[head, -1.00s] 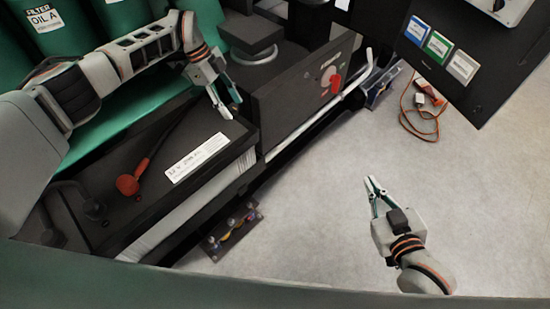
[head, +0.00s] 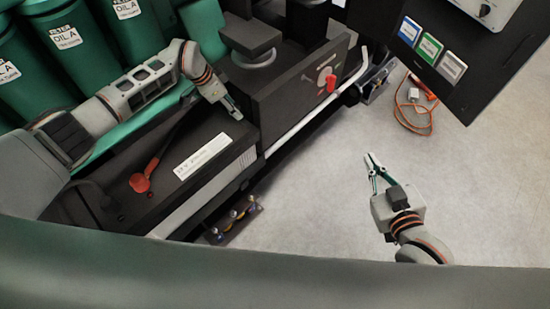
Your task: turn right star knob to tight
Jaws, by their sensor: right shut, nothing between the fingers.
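I cannot make out a star knob for certain in the head view. A dark panel (head: 290,100) at the top centre carries a red handle (head: 331,84) beside a round pale plate (head: 324,73). My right gripper (head: 371,162) is over the open floor at the right, shut and empty, pointing up and left, well apart from the panel. My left gripper (head: 235,111) is by the near left end of the panel, over the dark battery-like box (head: 160,185). Whether its fingers are parted is unclear.
Green filter canisters (head: 75,45) stand at the upper left. A red-capped cable (head: 140,182) lies on the dark box. A dark cabinet (head: 490,70) with coloured labels overhangs at the upper right. An orange cord (head: 415,120) lies on the floor. Floor around my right gripper is clear.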

